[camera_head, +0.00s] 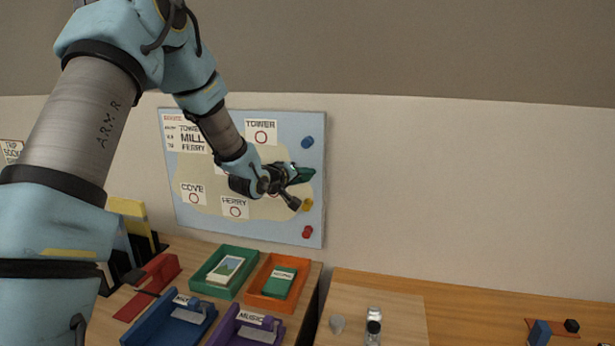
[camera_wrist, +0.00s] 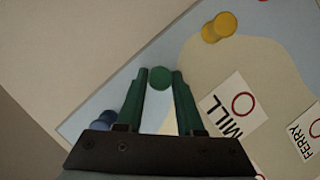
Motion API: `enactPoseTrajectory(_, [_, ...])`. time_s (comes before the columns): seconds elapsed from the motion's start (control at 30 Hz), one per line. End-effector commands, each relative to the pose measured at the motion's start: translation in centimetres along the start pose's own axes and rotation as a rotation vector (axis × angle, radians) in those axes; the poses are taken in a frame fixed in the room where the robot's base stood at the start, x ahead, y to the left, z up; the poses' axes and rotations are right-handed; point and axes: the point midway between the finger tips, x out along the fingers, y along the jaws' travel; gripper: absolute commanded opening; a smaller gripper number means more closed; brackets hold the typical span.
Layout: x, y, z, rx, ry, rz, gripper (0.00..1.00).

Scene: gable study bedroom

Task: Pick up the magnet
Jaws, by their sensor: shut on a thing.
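The map board (camera_head: 260,112) hangs on the wall, with place cards on it. My gripper (camera_head: 301,174) is at the board's right side, its fingers pointing towards it. In the wrist view my gripper's two dark green fingers (camera_wrist: 159,88) are shut on a round green magnet (camera_wrist: 159,77), which sits between their tips. I cannot tell whether this magnet touches the board. In the head view the green magnet cannot be told apart from the fingers. A blue magnet (camera_head: 308,142) is above my gripper; a yellow magnet (camera_head: 307,204) and a red magnet (camera_head: 307,232) are below it.
Below the board, a desk holds a green tray (camera_head: 207,270), an orange tray (camera_head: 262,300), a blue tray (camera_head: 150,330) and a purple tray (camera_head: 222,333). A wooden surface (camera_head: 470,305) to the right has small items. The wall right of the board is bare.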

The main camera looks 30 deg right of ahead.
Motion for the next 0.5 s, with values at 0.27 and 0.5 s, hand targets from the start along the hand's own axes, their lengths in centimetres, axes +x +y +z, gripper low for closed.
enactPoseTrajectory(0.27, [-0.01,0.01,-0.01,0.0,0.0,0.0,0.04])
enactPoseTrajectory(0.5, [-0.37,0.12,-0.14,0.0,0.001,0.0,0.04])
